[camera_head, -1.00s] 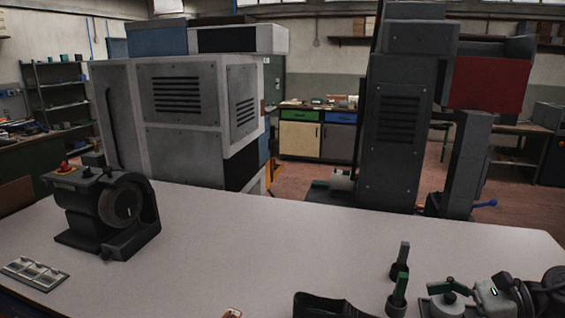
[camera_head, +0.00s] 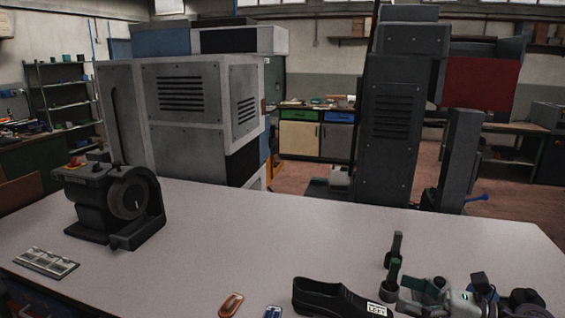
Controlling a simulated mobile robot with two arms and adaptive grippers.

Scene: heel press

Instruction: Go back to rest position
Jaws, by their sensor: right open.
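My right gripper (camera_head: 410,295) is low at the right of the head view, over or near the front of the table (camera_head: 270,235). It is open, and I see nothing between its fingers. Its arm comes in from the lower right corner. A black shoe (camera_head: 325,297) with a white label lies just left of it, apart from the fingers as far as I can tell. My left gripper is not in view.
Two upright green-and-dark pieces (camera_head: 395,246) stand just behind the right gripper. A dark grinder-like machine (camera_head: 115,205) and a metal tray (camera_head: 46,262) are at the left. An orange item (camera_head: 231,304) and a blue item (camera_head: 273,312) lie at the front. The table's middle is clear.

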